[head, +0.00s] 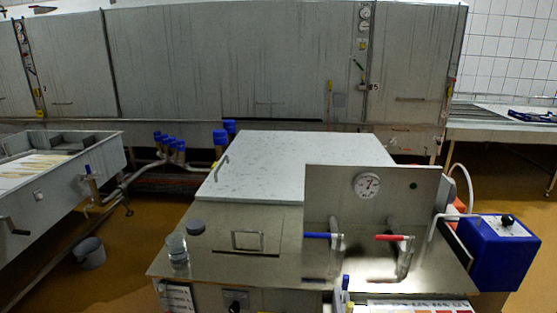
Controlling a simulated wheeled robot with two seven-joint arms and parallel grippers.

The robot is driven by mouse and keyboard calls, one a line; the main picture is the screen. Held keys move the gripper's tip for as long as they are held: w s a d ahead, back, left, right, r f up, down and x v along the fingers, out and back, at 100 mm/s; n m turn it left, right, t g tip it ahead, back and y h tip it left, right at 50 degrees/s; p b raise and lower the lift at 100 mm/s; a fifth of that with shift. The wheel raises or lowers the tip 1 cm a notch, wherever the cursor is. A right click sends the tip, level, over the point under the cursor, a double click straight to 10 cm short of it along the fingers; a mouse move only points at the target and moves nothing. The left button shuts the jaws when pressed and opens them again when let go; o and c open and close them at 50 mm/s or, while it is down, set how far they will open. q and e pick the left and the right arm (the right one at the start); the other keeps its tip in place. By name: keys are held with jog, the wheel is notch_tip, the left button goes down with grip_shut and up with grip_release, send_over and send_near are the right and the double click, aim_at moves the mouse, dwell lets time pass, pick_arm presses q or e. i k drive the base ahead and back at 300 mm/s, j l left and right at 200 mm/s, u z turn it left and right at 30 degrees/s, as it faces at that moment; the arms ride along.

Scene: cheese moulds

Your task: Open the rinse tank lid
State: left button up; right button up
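A large pale speckled flat panel (290,165), which looks like the rinse tank lid, lies flat and level in the middle of the head view. A curved metal handle (221,168) stands at its left edge. Below its front edge is a steel top (215,270) with a small square metal frame (248,240) on it. The panel's right front corner is hidden behind an upright steel plate (325,190). Neither of my grippers is in view, and nothing touches the panel or its handle.
The steel plate carries a round gauge (367,185), a blue tap lever (318,235) and a red one (391,238). A clear cup (177,248) and dark round cap (196,227) stand front left. A blue box (495,252) is at right, a bucket (90,253) at left.

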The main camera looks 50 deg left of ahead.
aim_at(263, 167)
jog(key=j+z, duration=0.1)
jog(key=j, duration=0.35)
jog(key=k+j+z, duration=0.1)
jog(key=j, duration=0.3)
jog(key=k+j+z, duration=0.1)
jog(key=j, duration=0.3)
jog(key=k+j+z, duration=0.1)
jog(key=j, duration=0.35)
jog(key=k+j+z, duration=0.1)
jog(key=j, duration=0.3)
jog(key=k+j+z, duration=0.1)
jog(key=j, duration=0.3)
jog(key=k+j+z, duration=0.1)
jog(key=j, duration=0.3)
jog(key=k, duration=0.05)
